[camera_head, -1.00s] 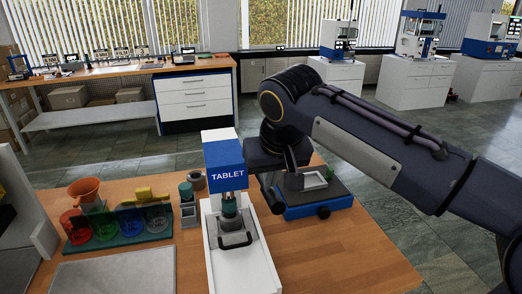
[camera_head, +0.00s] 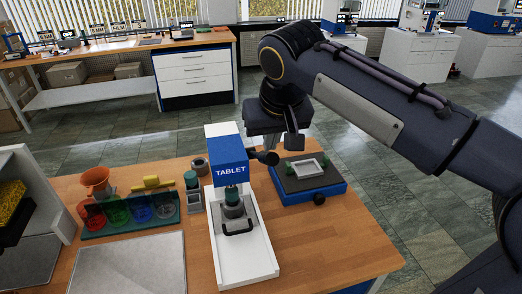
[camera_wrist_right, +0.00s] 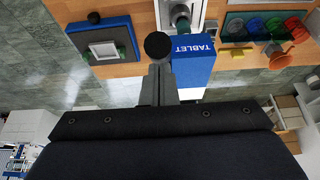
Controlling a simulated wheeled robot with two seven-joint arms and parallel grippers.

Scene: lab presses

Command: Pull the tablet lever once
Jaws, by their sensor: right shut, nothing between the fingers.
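The tablet press (camera_head: 231,170) is white with a blue head marked TABLET and stands on the wooden table. Its lever ends in a round black knob (camera_head: 270,158) at the right side of the head. My right gripper (camera_head: 294,142) is shut and empty, above and a little right of the knob. In the right wrist view, the shut fingers (camera_wrist_right: 158,85) point towards the black knob (camera_wrist_right: 158,45), which overlaps their tips in the picture; I cannot tell whether they touch. The blue head (camera_wrist_right: 193,62) shows beside them. My left gripper is out of view.
A blue device with a dark top (camera_head: 308,180) stands right of the press. Left are a rack of coloured beakers (camera_head: 130,216), an orange funnel (camera_head: 96,180) and a grey plate (camera_head: 130,265). The table's front right is clear.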

